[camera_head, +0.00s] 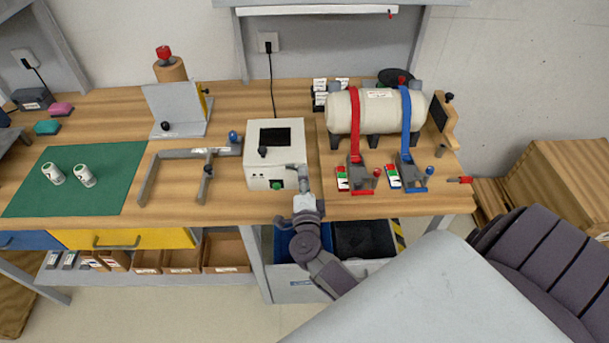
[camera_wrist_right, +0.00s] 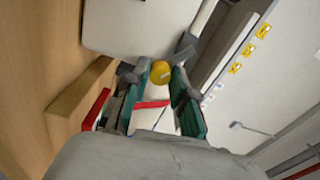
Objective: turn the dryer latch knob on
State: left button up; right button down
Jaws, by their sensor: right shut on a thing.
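The white box-shaped unit (camera_head: 260,188) with a dark window stands near the table's front edge; I take it for the dryer. A green button (camera_head: 277,184) is low on its front. My right gripper (camera_head: 302,186) is at the unit's front right corner. In the right wrist view its fingers (camera_wrist_right: 157,80) are closed around a small round yellow knob (camera_wrist_right: 161,72), by a grey lever piece beside a pale panel (camera_wrist_right: 135,25). In the head view the gripper hides this knob. My left gripper is not in view.
A white tank (camera_head: 343,113) with red (camera_head: 354,125) and blue (camera_head: 406,125) straps stands to the right. A grey angled frame (camera_head: 158,178) lies to the left, beside a green mat (camera_head: 110,165) with two cans.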

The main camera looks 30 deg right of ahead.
jog(key=shift+a+f, duration=0.25)
jog(key=shift+a, duration=0.05)
jog(key=c, duration=1.1)
grip_release()
jog(key=shift+o, duration=0.4)
jog(key=shift+w, duration=0.15)
jog(key=shift+r, duration=0.1)
jog(key=shift+s+a, duration=0.15)
jog(key=shift+s, duration=0.1)
jog(key=v, duration=1.1)
jog(key=shift+s, duration=0.25)
